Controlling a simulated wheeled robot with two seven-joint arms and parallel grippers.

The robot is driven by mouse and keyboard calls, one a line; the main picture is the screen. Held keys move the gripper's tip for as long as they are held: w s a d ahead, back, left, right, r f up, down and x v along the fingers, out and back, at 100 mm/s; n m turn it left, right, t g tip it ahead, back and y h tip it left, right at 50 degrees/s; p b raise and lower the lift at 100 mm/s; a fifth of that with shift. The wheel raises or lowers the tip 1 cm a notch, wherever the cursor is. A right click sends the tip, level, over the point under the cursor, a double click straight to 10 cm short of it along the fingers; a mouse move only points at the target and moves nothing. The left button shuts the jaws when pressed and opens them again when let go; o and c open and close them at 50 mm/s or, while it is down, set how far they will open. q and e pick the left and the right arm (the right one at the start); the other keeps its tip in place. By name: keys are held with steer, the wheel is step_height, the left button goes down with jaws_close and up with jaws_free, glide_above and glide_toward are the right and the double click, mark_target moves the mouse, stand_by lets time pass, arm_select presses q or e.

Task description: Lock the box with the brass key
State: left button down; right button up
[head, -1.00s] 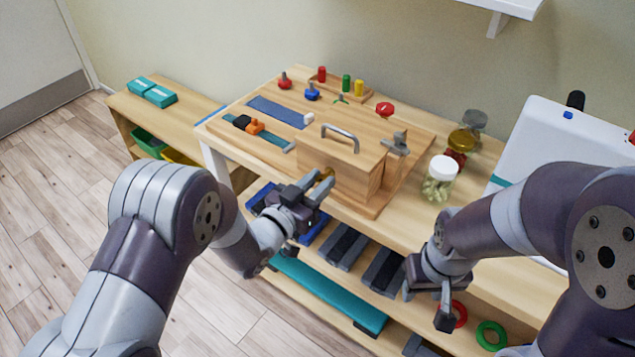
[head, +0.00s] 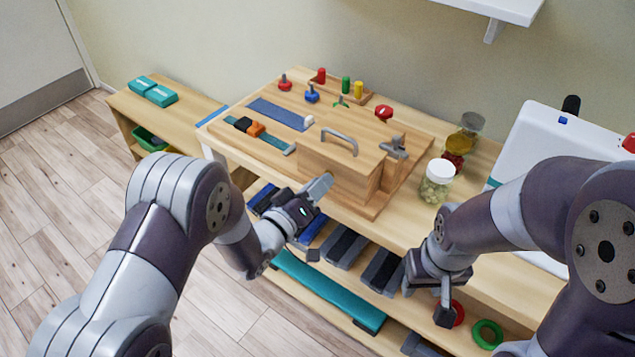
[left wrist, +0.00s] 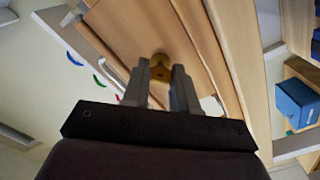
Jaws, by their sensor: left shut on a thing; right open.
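The wooden box (head: 340,182) with a grey bar handle (head: 340,136) stands on a wooden board on the table; its lid looks closed. My left gripper (head: 322,186) is at the box's front face. In the left wrist view its fingers (left wrist: 160,88) are shut on the brass key (left wrist: 160,66), whose rounded head shows between the fingertips, against the wooden face. The key's shaft and the keyhole are hidden, so I cannot tell how deep the key sits. In the head view the gripper hides the key. My right gripper (head: 428,304) is open and empty, low before the table's front edge.
The board carries coloured knobs, a strap with buckle (head: 258,132) and a grey latch-like fitting (head: 394,147). Jars (head: 436,184) stand right of the box. A white case (head: 540,140) lies farther right. A lower shelf holds dark weights (head: 345,247) and rings.

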arm_select(q)
steer(key=shift+n+p, duration=1.3)
steer(key=shift+n, duration=3)
steer(key=c, duration=0.9)
jaws_free()
steer(key=shift+a, duration=0.1)
steer(key=v, duration=1.2)
steer(key=shift+s+a, duration=0.1)
steer(key=shift+s, duration=0.2)
